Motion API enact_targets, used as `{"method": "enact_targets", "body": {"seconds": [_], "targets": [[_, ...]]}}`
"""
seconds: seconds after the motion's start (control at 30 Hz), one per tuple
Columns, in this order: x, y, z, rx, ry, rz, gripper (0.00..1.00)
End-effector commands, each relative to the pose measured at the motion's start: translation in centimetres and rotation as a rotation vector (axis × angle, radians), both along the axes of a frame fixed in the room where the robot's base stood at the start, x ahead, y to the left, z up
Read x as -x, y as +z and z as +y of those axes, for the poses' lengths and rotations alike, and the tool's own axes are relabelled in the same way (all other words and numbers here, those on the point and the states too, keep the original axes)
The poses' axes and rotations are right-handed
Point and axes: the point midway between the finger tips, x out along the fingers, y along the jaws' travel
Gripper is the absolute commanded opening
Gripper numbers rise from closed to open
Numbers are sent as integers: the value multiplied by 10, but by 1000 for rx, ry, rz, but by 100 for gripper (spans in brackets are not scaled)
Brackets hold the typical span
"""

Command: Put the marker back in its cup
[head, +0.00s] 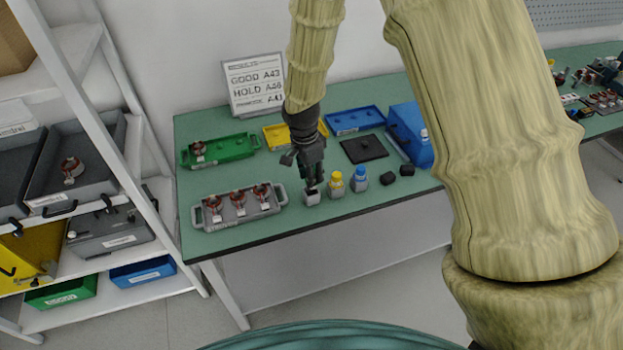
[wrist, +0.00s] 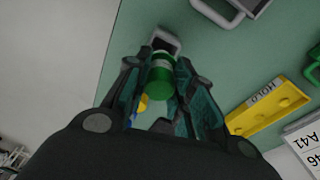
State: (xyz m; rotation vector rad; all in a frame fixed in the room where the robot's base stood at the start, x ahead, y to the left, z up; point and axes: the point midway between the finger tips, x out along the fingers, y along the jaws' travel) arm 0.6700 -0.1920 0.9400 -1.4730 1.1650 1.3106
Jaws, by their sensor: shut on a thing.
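My gripper (head: 313,183) points down over a small grey cup (head: 312,198) near the front edge of the green table. In the wrist view, its two fingers are shut on a marker (wrist: 160,84) with a green end and a whitish band. The marker's far end lines up with the cup's dark opening (wrist: 167,42) and overlaps part of it. I cannot tell whether the tip is inside or just above. In the head view, the fingers hide the marker.
Yellow (head: 336,182) and blue (head: 360,177) capped markers stand in cups just right of it. A grey tray (head: 223,222) with red-and-metal parts lies close on the left. Behind are green (head: 236,146) and yellow (head: 275,140) trays and a sign (head: 254,85).

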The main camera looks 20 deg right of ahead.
Motion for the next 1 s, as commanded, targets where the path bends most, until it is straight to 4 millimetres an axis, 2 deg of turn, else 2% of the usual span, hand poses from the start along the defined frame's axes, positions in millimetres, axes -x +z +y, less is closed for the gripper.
{"method": "enact_targets", "body": {"seconds": [0.4, 1.0], "targets": [[1, -31, 0, 0, 0, 1, 2], [0, -40, 0, 0, 0, 0, 2]]}}
